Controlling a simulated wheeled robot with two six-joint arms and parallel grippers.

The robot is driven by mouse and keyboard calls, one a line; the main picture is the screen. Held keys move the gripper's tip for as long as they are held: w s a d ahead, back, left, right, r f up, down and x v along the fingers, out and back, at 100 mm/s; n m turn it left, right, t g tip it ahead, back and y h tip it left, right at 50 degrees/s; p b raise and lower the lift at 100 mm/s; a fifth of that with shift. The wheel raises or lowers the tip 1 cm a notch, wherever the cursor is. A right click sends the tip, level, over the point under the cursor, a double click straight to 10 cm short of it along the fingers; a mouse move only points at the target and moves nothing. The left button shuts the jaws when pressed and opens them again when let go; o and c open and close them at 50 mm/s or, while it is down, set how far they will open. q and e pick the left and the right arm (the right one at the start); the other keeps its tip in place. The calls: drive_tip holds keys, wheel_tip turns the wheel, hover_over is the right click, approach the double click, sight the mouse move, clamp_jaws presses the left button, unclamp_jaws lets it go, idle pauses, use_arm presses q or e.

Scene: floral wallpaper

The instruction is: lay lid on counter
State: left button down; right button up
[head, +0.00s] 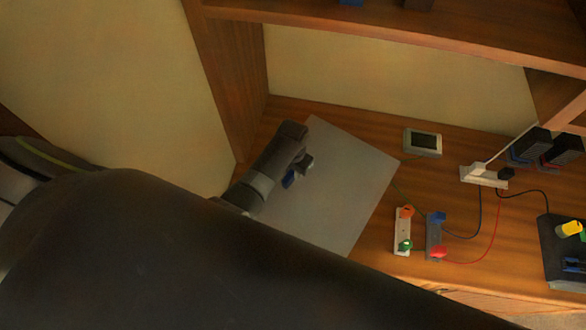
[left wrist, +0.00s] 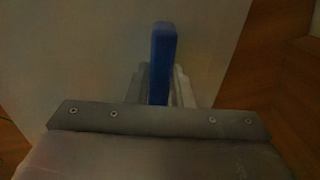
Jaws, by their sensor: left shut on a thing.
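The lid is a flat, light grey square panel (head: 350,190) over the left part of the wooden counter (head: 300,112). It also fills much of the left wrist view (left wrist: 80,60). Its blue handle (head: 289,179) stands up from the panel and shows as a blue bar in the left wrist view (left wrist: 162,55). My left gripper (head: 303,168) is shut on this handle, one finger on each side (left wrist: 158,88). My dark arm hides the lid's near left part. I cannot tell whether the lid touches the counter. My right gripper is not in view.
Right of the lid are a small grey display box (head: 423,142), a white block with orange and green knobs (head: 403,232), a grey block with blue and red knobs (head: 435,236), a white power strip (head: 484,176) and wires. A shelf (head: 400,35) overhangs the back.

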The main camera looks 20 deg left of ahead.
use_arm(q)
drive_tip(key=c, duration=1.2)
unclamp_jaws()
wheel_tip(320, 180, up, 18)
drive_tip(key=shift+f, duration=0.25)
